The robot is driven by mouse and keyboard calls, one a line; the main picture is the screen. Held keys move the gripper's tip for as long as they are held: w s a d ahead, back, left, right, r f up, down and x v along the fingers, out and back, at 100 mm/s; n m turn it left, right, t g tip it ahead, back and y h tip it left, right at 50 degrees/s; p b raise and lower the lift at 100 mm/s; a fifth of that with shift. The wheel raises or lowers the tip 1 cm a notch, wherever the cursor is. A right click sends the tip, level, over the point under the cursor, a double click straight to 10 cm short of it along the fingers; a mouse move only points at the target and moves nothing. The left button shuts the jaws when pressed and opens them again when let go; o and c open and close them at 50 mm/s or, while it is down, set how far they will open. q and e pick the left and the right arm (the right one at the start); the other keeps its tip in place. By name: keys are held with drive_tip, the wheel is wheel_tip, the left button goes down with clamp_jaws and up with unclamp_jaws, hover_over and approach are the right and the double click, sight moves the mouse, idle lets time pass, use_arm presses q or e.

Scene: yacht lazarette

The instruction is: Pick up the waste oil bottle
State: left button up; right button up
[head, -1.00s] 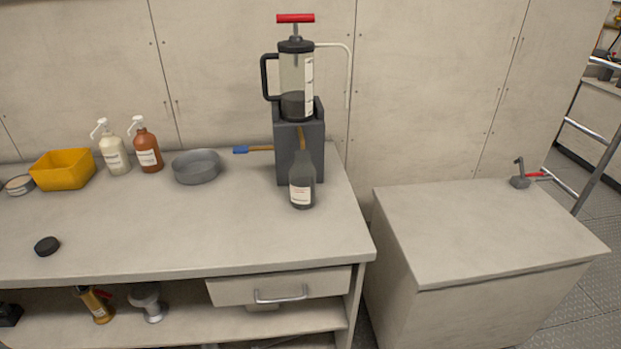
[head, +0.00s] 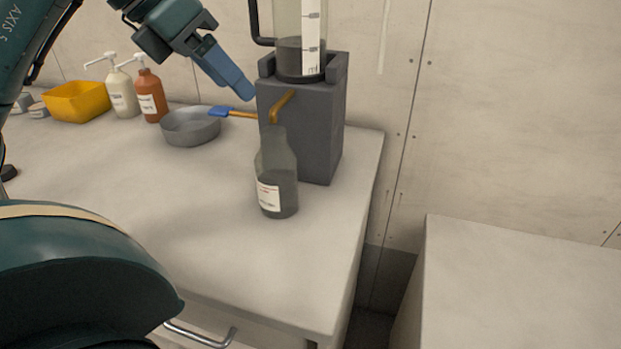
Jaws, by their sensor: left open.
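The waste oil bottle (head: 276,190) is a dark, see-through bottle with a white label. It stands upright on the bench, beneath a brass spout (head: 281,104) at the front of a grey block (head: 312,120). The spout's tip is just above the bottle's neck, and I cannot tell whether it reaches inside. My left gripper (head: 238,82) comes in from the upper left, open and empty. It is above and left of the bottle, apart from it, near the block's left edge. My right gripper is not in view.
A clear container (head: 300,38) with a dark bottom stands on the block. A blue lever handle (head: 222,112) and grey pan (head: 190,127) are left of the bottle. Two pump bottles and a yellow bin (head: 78,102) stand further left. The bench front (head: 215,225) is clear.

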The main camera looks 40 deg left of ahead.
use_arm(q)
drive_tip(key=a+y, duration=0.1)
drive_tip(key=a, duration=0.1)
drive_tip(key=b, duration=0.2)
approach(272, 132)
drive_tip(key=a+x, duration=0.1)
drive_tip(key=x, duration=0.3)
drive_tip(key=shift+n, duration=0.3)
drive_tip(key=shift+d+x, duration=0.25)
drive_tip(key=shift+x, duration=1.1)
drive_tip(key=shift+d+x, duration=0.2)
drive_tip(key=shift+x, duration=1.1)
drive_tip(key=shift+s, duration=0.1)
drive_tip(key=shift+r, duration=0.1)
clamp_jaws()
